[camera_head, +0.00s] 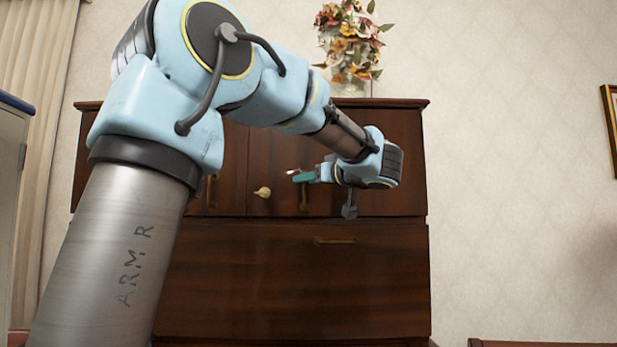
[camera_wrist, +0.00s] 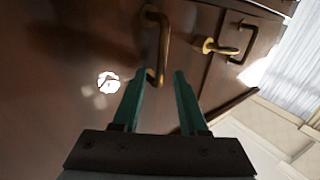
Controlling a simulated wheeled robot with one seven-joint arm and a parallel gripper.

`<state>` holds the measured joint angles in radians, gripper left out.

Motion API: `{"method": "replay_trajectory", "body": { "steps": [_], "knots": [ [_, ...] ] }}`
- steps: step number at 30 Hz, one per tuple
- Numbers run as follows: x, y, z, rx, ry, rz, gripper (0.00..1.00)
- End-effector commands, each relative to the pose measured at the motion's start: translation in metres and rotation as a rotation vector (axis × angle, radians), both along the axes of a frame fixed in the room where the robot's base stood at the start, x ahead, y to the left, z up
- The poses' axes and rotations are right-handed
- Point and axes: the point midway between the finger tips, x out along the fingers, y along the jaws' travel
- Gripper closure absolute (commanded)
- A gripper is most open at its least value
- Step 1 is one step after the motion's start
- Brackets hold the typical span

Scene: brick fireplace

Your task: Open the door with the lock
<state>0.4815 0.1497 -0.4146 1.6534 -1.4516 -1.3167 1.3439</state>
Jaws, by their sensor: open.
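A dark wooden cabinet (camera_head: 300,280) has two upper doors, both closed. A brass knob-like lock piece (camera_head: 262,192) sits near the seam between them; it also shows in the wrist view (camera_wrist: 215,47). The right door's brass handle (camera_head: 304,195) is upright beneath my gripper in the head view. In the wrist view this handle (camera_wrist: 163,40) lies just ahead of my green fingertips, its lower end by the left one. My gripper (camera_head: 298,177), also in the wrist view (camera_wrist: 160,74), is open and empty. I cannot tell whether the fingers touch the handle.
A left door handle (camera_head: 212,190) and a lower-panel handle (camera_head: 335,240) are on the cabinet. A flower vase (camera_head: 350,50) stands on top. A white patch (camera_wrist: 108,82) is on the door, its nature unclear. The wall to the right is bare except a frame (camera_head: 611,130).

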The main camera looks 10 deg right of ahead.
Motion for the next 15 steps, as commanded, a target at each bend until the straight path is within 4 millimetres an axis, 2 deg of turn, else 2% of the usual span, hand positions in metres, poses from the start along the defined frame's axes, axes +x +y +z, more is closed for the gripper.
{"method": "replay_trajectory", "body": {
  "steps": [10, 15],
  "knots": [
    [0.0038, 0.0014, -0.0002, 0.0, 0.0, -0.001, 0.57],
    [0.0037, 0.0014, -0.0002, 0.0, 0.0, -0.001, 0.76]
  ]
}}
